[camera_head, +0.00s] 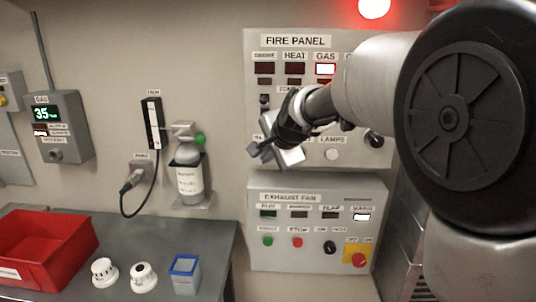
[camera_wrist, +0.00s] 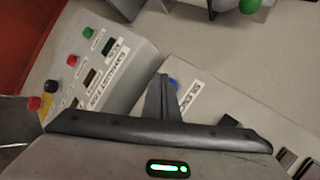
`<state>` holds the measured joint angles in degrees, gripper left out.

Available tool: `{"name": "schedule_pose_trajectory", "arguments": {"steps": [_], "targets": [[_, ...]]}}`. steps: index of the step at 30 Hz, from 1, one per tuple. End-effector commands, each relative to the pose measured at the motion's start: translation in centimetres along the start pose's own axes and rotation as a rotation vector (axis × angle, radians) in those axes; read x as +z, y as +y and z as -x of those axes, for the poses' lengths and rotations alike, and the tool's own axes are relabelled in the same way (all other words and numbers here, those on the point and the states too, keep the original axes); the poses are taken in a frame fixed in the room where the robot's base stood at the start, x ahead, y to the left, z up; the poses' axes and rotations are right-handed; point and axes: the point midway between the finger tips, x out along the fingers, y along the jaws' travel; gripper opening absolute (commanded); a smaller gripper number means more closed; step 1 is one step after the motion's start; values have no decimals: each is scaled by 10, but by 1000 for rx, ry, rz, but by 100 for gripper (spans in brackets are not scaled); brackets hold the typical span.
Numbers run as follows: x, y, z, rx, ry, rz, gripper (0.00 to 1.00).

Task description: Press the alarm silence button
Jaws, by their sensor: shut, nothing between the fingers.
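The grey fire panel (camera_head: 350,95) hangs on the wall, and its GAS indicator is lit red. In the wrist view a blue button (camera_wrist: 174,84) sits beside a label starting "SILENC" (camera_wrist: 190,101). It is partly hidden behind a dark finger. In the head view my gripper (camera_head: 254,151) is in front of the panel's lower left and hides that area, so the blue button does not show there. My gripper is shut and empty. In the wrist view its finger (camera_wrist: 162,98) stands close to the button; I cannot tell whether they touch.
The exhaust fan panel (camera_head: 310,258) with several buttons is below. A bottle (camera_head: 188,178) on a bracket and a gas meter (camera_head: 58,127) are to the left. A red beacon (camera_head: 374,6) glows above.

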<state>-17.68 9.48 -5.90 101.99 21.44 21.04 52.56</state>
Motion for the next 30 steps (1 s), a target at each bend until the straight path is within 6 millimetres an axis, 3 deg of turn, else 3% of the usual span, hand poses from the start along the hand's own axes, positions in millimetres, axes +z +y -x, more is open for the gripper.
{"name": "schedule_pose_trajectory", "arguments": {"steps": [30], "targets": [[-4,-5,-6,0,0,0,0]]}}
